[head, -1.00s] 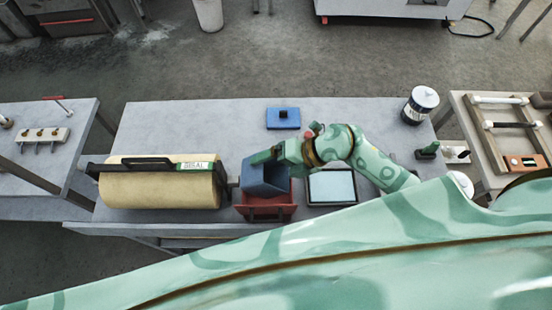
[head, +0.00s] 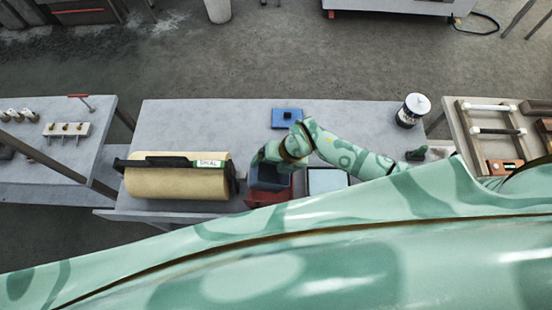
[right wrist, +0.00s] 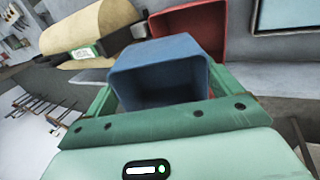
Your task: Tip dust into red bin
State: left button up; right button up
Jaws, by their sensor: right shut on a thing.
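My right gripper (head: 268,163) is shut on a blue open box (head: 268,180). It holds the box above the red bin (head: 268,197), which stands near the table's front edge. In the right wrist view the blue box (right wrist: 168,62) sits between the green fingers, with its dark open mouth towards the camera. The red bin (right wrist: 213,28) shows behind it there. The box is tilted. I cannot see any dust, and the box hides most of the bin's inside. My left gripper is not in view.
A large tan roll (head: 175,183) in a black holder lies left of the bin. A pale panel (head: 327,181) lies to the right. A white-lidded canister (head: 412,109) stands at the back right.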

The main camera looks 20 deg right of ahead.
jog(key=shift+w+r+h+p, duration=0.2)
jog(key=shift+r+h+p, duration=0.1)
jog(key=shift+r+p, duration=0.2)
jog(key=shift+w+a+f+h, duration=0.1)
jog(key=shift+a+h, duration=0.1)
jog(key=shift+h, duration=0.1)
jog(key=shift+d+g+h+b, duration=0.1)
jog(key=shift+g+h+b, duration=0.2)
jog(key=shift+h+b, duration=0.1)
jog(key=shift+a+h, duration=0.2)
jog(key=shift+h, duration=0.1)
jog(key=shift+r+h, duration=0.2)
jog(key=shift+h, duration=0.1)
jog(key=shift+a+r+g+h, duration=0.2)
jog(key=shift+g+h, duration=0.2)
jog(key=shift+h, duration=0.2)
jog(key=shift+d, duration=0.1)
